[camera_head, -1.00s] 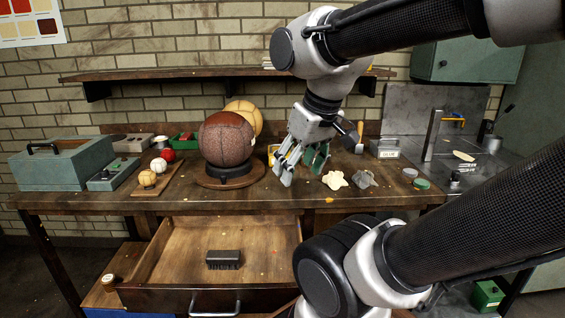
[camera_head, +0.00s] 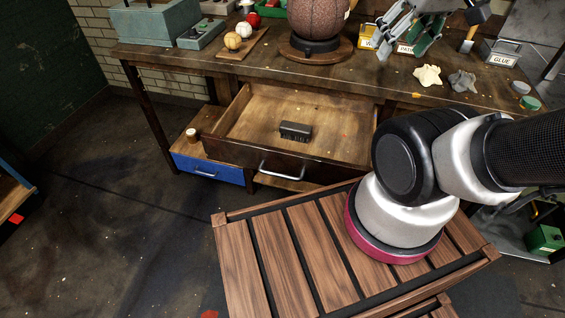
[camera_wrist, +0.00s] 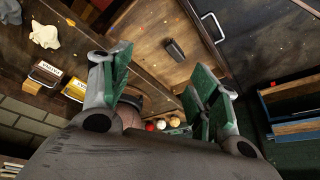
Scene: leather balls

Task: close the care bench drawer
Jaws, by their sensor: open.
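The care bench (camera_head: 350,65) drawer (camera_head: 250,110) is pulled out. A metal handle (camera_head: 283,172) is on its front. A black brush-like block (camera_head: 295,131) lies inside it. My gripper (camera_head: 412,35) is above the bench top, up and right of the drawer, partly cut off by the picture's top edge. In the wrist view its green-padded fingers (camera_wrist: 160,85) are apart with nothing between them. The drawer (camera_wrist: 150,45) and its handle (camera_wrist: 212,27) show beyond the fingers in that view. My gripper touches neither.
A brown ball (camera_head: 318,20) on a round stand, small balls (camera_head: 233,40) and a grey-green case (camera_head: 155,22) stand on the bench. Cloths (camera_head: 428,76) lie near its right front. A blue drawer (camera_head: 210,168) is below left.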

